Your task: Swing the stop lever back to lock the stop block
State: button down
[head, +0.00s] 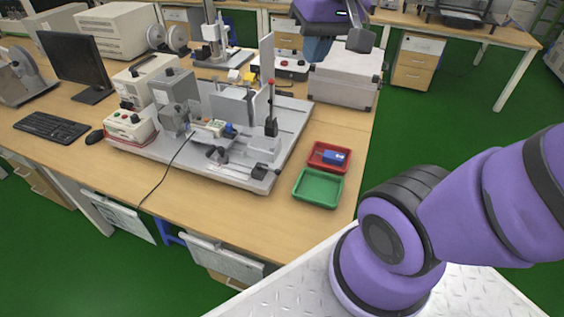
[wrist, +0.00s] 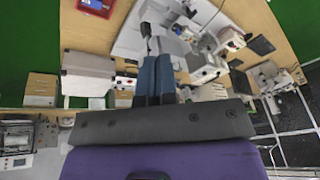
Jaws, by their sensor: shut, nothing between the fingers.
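A black upright lever with a red knob (head: 271,105) stands at the right part of the grey fixture plate (head: 225,172), which lies on the wooden bench. It looks like the stop lever. A light grey block (head: 265,146) sits just in front of its foot and may be the stop block; whether it is locked I cannot tell. My gripper (head: 318,50) is high above the bench, behind and to the right of the lever, apart from it. In the wrist view its blue fingers (wrist: 156,60) are together and empty, with the fixture beyond their tips.
A red tray (head: 314,161) with a blue item and a green tray (head: 318,203) lie right of the plate. A silver case (head: 342,90) stands behind them. A tall grey plate (head: 266,62) rises beside the lever. Grey machine housings (head: 178,95) crowd the left.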

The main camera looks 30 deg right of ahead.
jog(key=w+d+f+m+g+y, duration=0.25)
jog(key=w+d+f+m, duration=0.25)
jog(key=w+f, duration=0.45)
jog(key=w+d+f+m+g+y, duration=0.1)
jog(key=w+d+f+m+g, duration=0.3)
jog(key=w+f, duration=0.55)
jog(key=d+f+m+y, duration=0.2)
jog(key=d+f+m, duration=0.1)
jog(key=f, duration=0.9)
jog(key=shift+w+d+f+m+t, duration=0.15)
jog(key=shift+d+f+m+t, duration=0.25)
jog(key=shift+d, duration=0.4)
send_near(268, 169)
jog(key=s+d+f, duration=0.2)
jog(key=d+f, duration=0.1)
jog(key=f, duration=0.1)
jog(key=shift+s+a+f, duration=0.25)
jog(key=shift+a+f, duration=0.05)
jog(key=shift+a, duration=0.3)
jog(key=shift+s+a+f, duration=0.25)
jog(key=shift+a+f, duration=0.1)
jog(key=shift+a, duration=0.25)
jog(key=shift+s+a+f, duration=0.25)
jog(key=shift+a+f, duration=0.05)
jog(key=shift+a, duration=0.35)
